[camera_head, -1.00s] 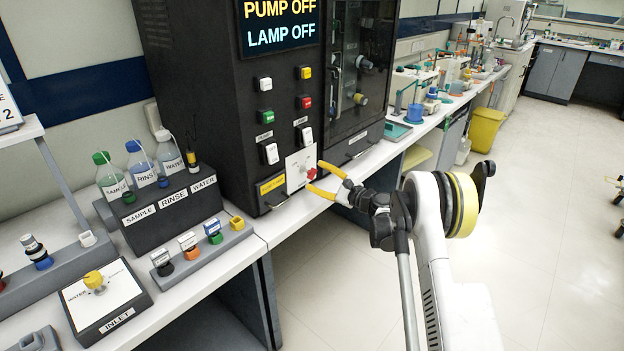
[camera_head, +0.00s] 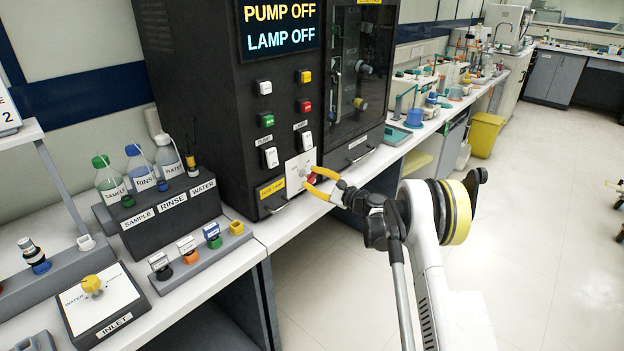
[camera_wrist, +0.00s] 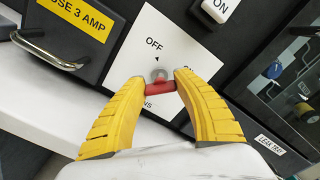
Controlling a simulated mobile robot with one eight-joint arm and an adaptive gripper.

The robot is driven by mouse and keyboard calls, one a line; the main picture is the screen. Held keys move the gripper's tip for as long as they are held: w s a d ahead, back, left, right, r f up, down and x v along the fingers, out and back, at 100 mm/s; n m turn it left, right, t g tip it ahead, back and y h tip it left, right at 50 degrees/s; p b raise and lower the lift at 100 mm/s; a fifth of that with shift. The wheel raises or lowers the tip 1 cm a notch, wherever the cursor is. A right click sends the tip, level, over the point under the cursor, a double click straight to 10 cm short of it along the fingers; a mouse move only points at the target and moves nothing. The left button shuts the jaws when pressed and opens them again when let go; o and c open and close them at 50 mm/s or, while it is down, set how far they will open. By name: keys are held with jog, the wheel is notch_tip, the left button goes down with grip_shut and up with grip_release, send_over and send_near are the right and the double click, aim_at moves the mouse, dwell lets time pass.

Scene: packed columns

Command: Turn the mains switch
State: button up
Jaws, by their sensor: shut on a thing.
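The mains switch is a red knob on a grey boss, on a white plate (camera_head: 296,166) low on the front of the black instrument cabinet. In the wrist view the red knob (camera_wrist: 161,84) lies crosswise between the two yellow fingertips. The plate (camera_wrist: 135,52) reads OFF above the knob, with a small black arrow mark below that word. A second word at the right is partly hidden by a finger, as is lettering below the knob. My gripper (camera_head: 312,180) reaches in from the right and is shut on the red knob; it also shows in the wrist view (camera_wrist: 162,88).
The cabinet (camera_head: 215,90) display reads PUMP OFF and LAMP OFF. White rocker switches (camera_head: 271,157) sit just above the plate. A drawer handle (camera_wrist: 55,55) and yellow fuse label (camera_wrist: 78,17) lie left.

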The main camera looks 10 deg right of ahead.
jog(key=shift+n, duration=0.3)
jog(key=n, duration=0.8)
jog(key=shift+n, duration=0.4)
jog(key=n, duration=0.4)
jog(key=shift+f+n, duration=0.15)
jog(key=shift+n, duration=2.05)
jog(key=o, duration=1.2)
jog(key=shift+c, duration=0.2)
